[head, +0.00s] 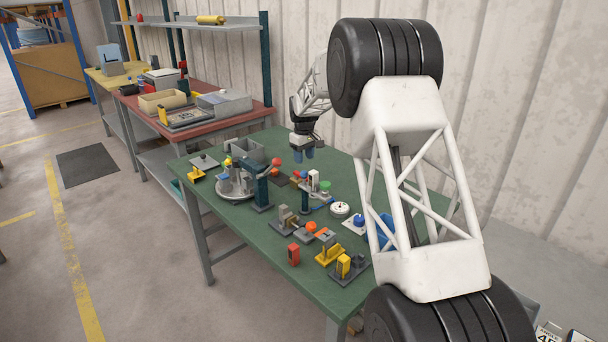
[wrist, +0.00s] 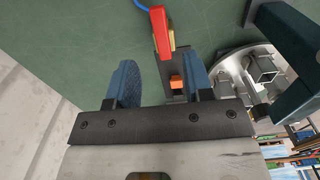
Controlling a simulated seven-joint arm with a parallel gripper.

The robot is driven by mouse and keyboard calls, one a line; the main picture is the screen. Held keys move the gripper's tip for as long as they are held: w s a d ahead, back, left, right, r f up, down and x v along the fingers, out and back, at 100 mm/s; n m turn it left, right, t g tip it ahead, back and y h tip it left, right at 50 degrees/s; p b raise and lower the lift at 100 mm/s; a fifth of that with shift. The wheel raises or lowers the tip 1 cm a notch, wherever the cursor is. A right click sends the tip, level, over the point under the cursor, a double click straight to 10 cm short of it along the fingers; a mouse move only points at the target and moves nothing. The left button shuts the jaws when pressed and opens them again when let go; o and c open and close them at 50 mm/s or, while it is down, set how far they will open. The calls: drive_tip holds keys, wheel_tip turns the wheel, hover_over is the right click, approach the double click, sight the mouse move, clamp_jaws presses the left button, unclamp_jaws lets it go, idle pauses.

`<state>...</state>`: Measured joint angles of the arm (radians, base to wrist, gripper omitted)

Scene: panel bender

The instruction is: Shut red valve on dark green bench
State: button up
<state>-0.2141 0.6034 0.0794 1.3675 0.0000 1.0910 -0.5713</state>
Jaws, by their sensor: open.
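In the wrist view a long red handle (wrist: 161,32) with a yellow part beside it stands above a dark plate on the dark green bench (wrist: 90,50). I take it to be the red valve. My gripper (wrist: 160,80) is open and empty, its blue fingers apart, with the handle beyond the fingertips. In the head view my gripper (head: 303,154) hangs over the back of the green bench (head: 240,220). Small red parts show just below it, but they are too small to tell the handle's position.
A turntable fixture with a dark post (head: 261,187) stands left of my gripper. A white round dial (head: 340,209), a red block (head: 293,254) and several yellow and grey fixtures occupy the front and right. The wall is close behind. The bench's back right is partly hidden by my arm.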

drive_tip(key=shift+f, duration=3.85)
clamp_jaws()
